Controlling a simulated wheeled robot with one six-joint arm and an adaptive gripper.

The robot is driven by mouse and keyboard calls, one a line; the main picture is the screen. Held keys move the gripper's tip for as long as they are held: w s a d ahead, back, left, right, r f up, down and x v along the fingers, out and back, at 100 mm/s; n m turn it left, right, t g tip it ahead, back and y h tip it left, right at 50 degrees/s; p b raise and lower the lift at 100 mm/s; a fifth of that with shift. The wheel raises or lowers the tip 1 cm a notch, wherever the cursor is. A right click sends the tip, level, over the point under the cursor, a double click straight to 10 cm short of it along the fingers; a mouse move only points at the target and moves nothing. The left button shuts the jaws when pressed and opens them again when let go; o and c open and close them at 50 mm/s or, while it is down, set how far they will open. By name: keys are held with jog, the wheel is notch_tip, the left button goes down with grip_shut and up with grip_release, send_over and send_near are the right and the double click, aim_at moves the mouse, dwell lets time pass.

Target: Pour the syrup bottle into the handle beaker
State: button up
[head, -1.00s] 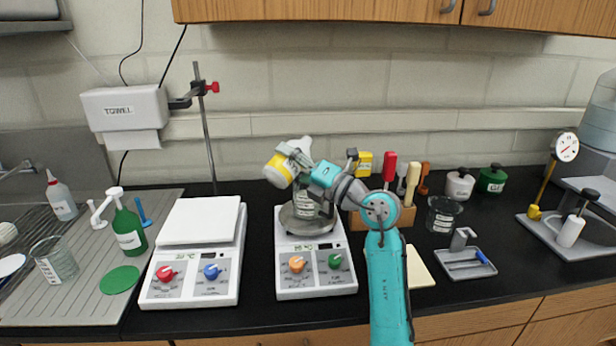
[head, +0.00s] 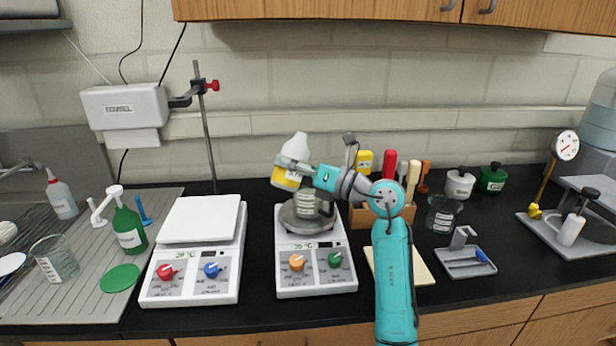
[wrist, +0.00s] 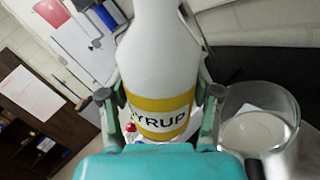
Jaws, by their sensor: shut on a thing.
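The syrup bottle (head: 295,152) is white with a yellow band and is nearly upright, leaning slightly. My gripper (head: 300,172) is shut around it, just above and left of the handle beaker. In the wrist view the bottle (wrist: 160,60) stands between both fingers, with the word SYRUP on its yellow band. The handle beaker (head: 308,203) is clear glass with a white label and stands on the right-hand hot plate's round top. It also shows in the wrist view (wrist: 285,105), beside the bottle, with a pale surface inside; I cannot tell how full it is.
The right hot plate (head: 316,282) has orange and green knobs. A left hot plate (head: 190,285) has an empty white top. A wooden tool block (head: 362,218) stands close behind my arm. A glass beaker (head: 441,214) and a grey tray (head: 466,264) are at the right.

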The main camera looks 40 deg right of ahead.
aim_at(285, 155)
jog(key=shift+a+f+n, duration=0.2)
jog(key=shift+f+n, duration=0.15)
jog(key=shift+n, duration=0.15)
jog(key=shift+a+r+n+g, duration=0.15)
jog(key=shift+r+n+g, duration=0.15)
jog(key=shift+r+n, duration=0.35)
jog(key=shift+s+a+r+n, duration=0.1)
jog(key=shift+a+r+n, duration=0.05)
jog(key=shift+n, duration=0.4)
jog(key=shift+a+n+g, duration=0.25)
jog(key=shift+n+g, duration=0.05)
jog(key=shift+n, duration=0.4)
jog(key=shift+s+a+r+n, duration=0.15)
jog(key=shift+r+n, duration=0.25)
jog(key=shift+n, duration=0.5)
jog(key=shift+a+r, duration=0.1)
jog(key=shift+r, duration=2.35)
